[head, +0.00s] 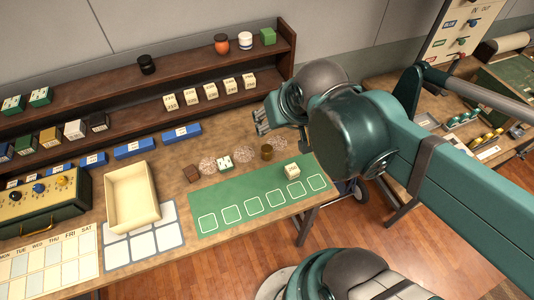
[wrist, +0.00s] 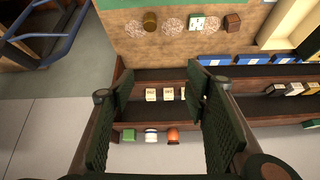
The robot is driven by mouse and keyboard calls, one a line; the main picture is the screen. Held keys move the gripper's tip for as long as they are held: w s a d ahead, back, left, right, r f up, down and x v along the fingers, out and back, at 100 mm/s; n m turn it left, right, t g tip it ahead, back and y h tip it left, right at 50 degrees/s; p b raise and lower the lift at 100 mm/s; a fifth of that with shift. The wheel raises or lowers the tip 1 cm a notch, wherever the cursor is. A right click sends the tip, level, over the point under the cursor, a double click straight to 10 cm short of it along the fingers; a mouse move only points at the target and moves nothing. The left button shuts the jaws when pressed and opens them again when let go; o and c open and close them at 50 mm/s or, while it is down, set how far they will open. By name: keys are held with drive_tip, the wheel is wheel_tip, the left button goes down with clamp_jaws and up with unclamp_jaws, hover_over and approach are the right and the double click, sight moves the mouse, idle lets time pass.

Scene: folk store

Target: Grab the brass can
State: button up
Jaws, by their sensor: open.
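The brass can (head: 267,152) is a small dark gold cylinder standing on the wooden table, just behind the green mat. In the wrist view the brass can (wrist: 150,22) is near the top, left of a pale patterned disc. My gripper (head: 262,121) is raised above the table's right end, behind the can in the head view. In the wrist view my gripper's pads (wrist: 160,82) are wide apart with nothing held between them; the shelf shows beyond. The can is outside the pads.
A pale disc (head: 245,153), a white-and-green block (head: 225,162) and a brown block (head: 191,173) stand in a row left of the can. The green mat (head: 240,217) holds a cream block (head: 292,170). A dark shelf (head: 150,112) runs behind; a cream tray (head: 152,197) sits left.

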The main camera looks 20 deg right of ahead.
drive_tip(key=w+d+f+m+g+h+b, duration=0.1)
drive_tip(key=w+f+m+g+h+b, duration=0.15)
drive_tip(key=w+f+m+b, duration=0.75)
drive_tip(key=m+g+h, duration=0.2)
drive_tip(key=m+g, duration=0.1)
drive_tip(key=m, duration=0.1)
hover_over(265, 149)
drive_tip(key=s+a, duration=0.1)
drive_tip(key=a, duration=0.1)
wheel_tip(265, 149, down, 17)
drive_tip(key=shift+w+f+m, duration=0.1)
drive_tip(key=shift+f+m, duration=0.3)
drive_tip(key=shift+f, duration=0.5)
drive_tip(key=shift+d, duration=0.1)
drive_tip(key=shift+b+x, duration=0.45)
drive_tip(key=shift+x, duration=0.8)
drive_tip(key=shift+f, duration=0.1)
drive_tip(key=shift+a+b+x, duration=0.2)
drive_tip(key=shift+b+x, duration=0.25)
drive_tip(key=shift+x, duration=2.1)
drive_tip(key=shift+f, duration=0.1)
drive_tip(key=c, duration=1)
